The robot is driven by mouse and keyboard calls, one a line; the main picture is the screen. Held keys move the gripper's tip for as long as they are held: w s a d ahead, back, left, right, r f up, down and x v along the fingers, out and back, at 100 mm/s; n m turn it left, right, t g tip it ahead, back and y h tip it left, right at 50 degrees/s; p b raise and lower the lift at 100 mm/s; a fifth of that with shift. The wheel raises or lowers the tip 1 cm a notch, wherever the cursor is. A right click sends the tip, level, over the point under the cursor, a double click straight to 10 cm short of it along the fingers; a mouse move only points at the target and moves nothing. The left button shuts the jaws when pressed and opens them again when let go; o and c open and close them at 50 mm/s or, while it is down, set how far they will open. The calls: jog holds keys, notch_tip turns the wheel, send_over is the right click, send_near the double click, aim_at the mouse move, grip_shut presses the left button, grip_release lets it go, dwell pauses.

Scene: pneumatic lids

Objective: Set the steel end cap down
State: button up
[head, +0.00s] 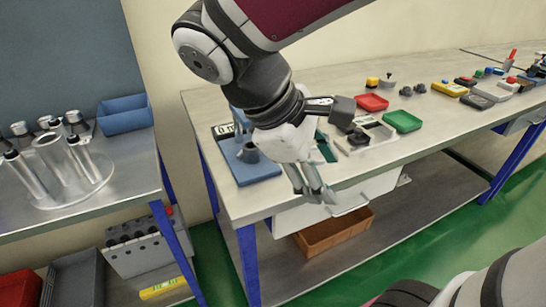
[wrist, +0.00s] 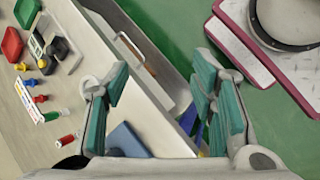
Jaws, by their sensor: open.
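My gripper (head: 318,193) hangs over the front edge of the long bench, pointing down. In the wrist view its two green-padded fingers (wrist: 161,68) are spread apart with nothing between them. I cannot pick out the steel end cap for certain. Several small steel caps or knobs (head: 74,117) show at the back of the left steel bench, too small to tell apart. A round steel plate (head: 95,190) with upright steel tubes (head: 52,158) stands in front of them, well left of my gripper.
A blue stand (head: 255,172) is on the long bench beside my gripper. A red tray (head: 372,102), a green tray (head: 403,121) and several small parts lie farther right. A blue bin (head: 125,114) is on the left bench. A brown bin (head: 333,232) sits on the lower shelf.

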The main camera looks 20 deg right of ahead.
jog(key=s+a+f+m+t+y, duration=0.1)
jog(key=s+a+m+t+y, duration=0.2)
jog(key=s+m+y, duration=0.3)
jog(key=s+m, duration=0.2)
jog(key=shift+s+f+y, duration=0.3)
jog(key=shift+y, duration=0.1)
jog(key=shift+a+r, duration=0.1)
notch_tip(320, 180, up, 11)
jog(key=t+p, duration=0.2)
jog(key=p, duration=0.7)
jog(key=shift+d+p, duration=0.2)
jog(key=shift+p, duration=0.1)
